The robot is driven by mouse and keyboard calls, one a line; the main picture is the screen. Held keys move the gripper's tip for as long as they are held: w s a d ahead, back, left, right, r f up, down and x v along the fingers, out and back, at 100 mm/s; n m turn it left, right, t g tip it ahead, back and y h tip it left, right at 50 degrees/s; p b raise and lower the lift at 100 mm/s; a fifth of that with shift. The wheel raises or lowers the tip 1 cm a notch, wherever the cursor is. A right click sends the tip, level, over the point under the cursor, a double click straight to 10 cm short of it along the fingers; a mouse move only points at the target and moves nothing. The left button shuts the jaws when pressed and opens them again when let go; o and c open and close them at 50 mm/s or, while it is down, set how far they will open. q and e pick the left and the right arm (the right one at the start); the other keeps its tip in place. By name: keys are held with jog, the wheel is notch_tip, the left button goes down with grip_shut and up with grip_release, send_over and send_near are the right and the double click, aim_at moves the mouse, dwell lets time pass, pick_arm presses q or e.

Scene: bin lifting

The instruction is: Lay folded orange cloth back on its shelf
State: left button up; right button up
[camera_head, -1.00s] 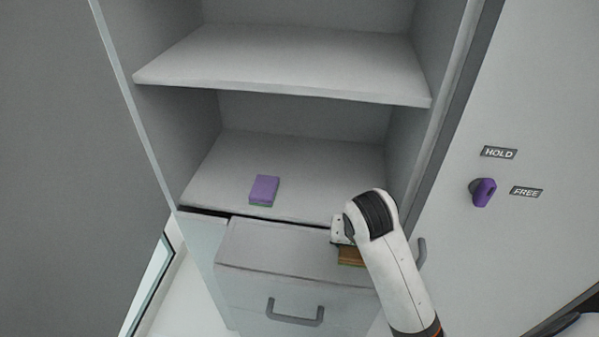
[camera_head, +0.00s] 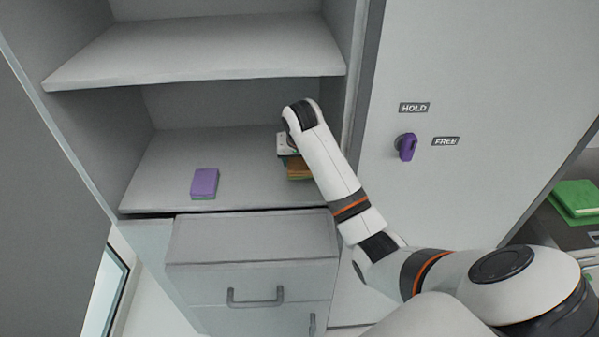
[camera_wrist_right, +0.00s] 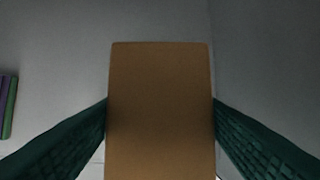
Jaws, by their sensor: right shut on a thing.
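The folded orange cloth (camera_head: 299,169) looks orange-brown. It is in my right gripper (camera_head: 290,163), over the right part of the lower shelf (camera_head: 245,185) of the open cabinet. In the right wrist view the cloth (camera_wrist_right: 160,110) fills the middle, with a dark green finger pressed on each side. My arm and wrist hide part of the cloth in the head view. I cannot tell whether the cloth touches the shelf. My left gripper is not in view.
A purple and green folded piece (camera_head: 204,183) lies on the lower shelf, left of the cloth. The upper shelf (camera_head: 200,52) is empty. Below is a drawer unit (camera_head: 252,250). A purple knob (camera_head: 406,147) sits on the right panel. Green items (camera_head: 575,200) lie far right.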

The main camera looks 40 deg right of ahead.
aim_at(299, 182)
notch_tip(299, 182, down, 2)
jog(key=shift+a+f, duration=0.1)
jog(key=shift+f, duration=0.1)
jog(key=f+p, duration=0.2)
jog(key=f, duration=0.1)
jog(key=shift+s, duration=0.2)
jog(key=shift+w+f+p, duration=0.2)
jog(key=shift+f+p, duration=0.05)
jog(key=shift+p, duration=0.05)
jog(key=shift+w+f, duration=0.1)
jog(key=shift+f, duration=0.25)
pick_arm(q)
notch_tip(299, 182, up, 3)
pick_arm(e)
jog(key=o, duration=0.9)
